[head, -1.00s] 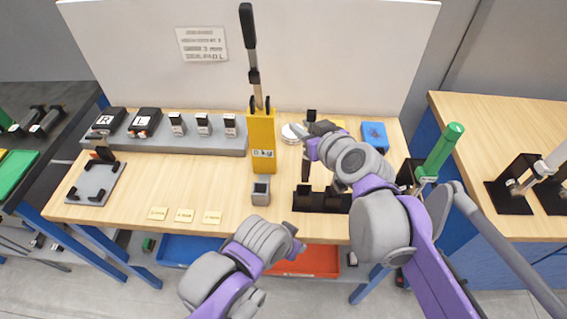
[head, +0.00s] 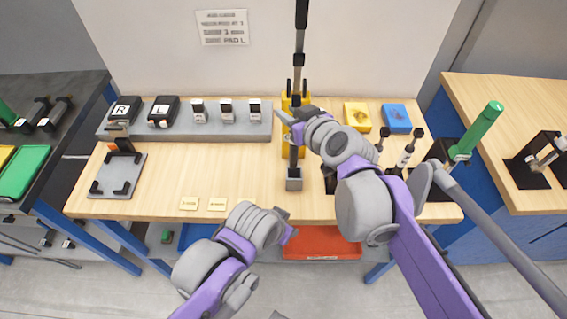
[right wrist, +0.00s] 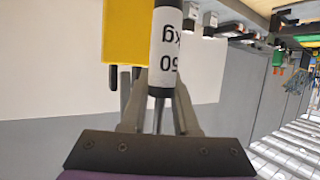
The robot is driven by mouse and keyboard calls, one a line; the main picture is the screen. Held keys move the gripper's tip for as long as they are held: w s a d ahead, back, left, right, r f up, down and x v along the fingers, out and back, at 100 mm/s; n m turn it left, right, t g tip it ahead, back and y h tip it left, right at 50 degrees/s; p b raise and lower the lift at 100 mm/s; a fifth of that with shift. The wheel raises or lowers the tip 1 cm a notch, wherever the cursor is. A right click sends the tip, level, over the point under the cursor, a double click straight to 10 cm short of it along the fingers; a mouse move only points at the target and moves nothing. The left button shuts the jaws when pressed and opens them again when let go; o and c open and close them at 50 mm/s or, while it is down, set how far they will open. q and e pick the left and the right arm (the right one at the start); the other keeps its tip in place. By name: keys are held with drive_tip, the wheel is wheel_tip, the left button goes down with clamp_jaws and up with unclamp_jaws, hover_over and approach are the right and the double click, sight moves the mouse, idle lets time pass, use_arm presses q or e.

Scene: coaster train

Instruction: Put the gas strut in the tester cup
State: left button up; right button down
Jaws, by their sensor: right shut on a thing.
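My right gripper (head: 290,116) is shut on a gas strut (head: 293,155), a dark upright rod. In the right wrist view the strut (right wrist: 165,50) has a white label reading 50 kg, upside down, between the fingers. The grey tester cup (head: 294,184) sits at the foot of the yellow tester (head: 285,101). The strut's lower end lines up with the cup's mouth; I cannot tell whether it is inside. The yellow tester also shows beside the strut in the right wrist view (right wrist: 120,30). My left gripper (head: 288,225) hangs by the bench's front edge; its fingers are unclear.
More struts (head: 406,152) stand right of my right arm, near a green cylinder (head: 478,130). A grey ledge (head: 225,131) and grey fixture plate (head: 118,176) are left. The bench between them and the cup is mostly clear.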

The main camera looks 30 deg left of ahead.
wheel_tip(320, 180, down, 8)
drive_tip(key=shift+d+f+b, duration=0.15)
drive_tip(key=shift+d+b, duration=0.1)
drive_tip(key=shift+b, duration=0.05)
drive_tip(key=shift+w, duration=0.1)
drive_tip(key=c, duration=1.1)
unclamp_jaws()
drive_tip(key=shift+f, duration=0.2)
drive_tip(key=o, duration=0.4)
drive_tip(key=shift+o, duration=0.2)
drive_tip(key=v, duration=1.2)
drive_tip(key=shift+p, duration=0.35)
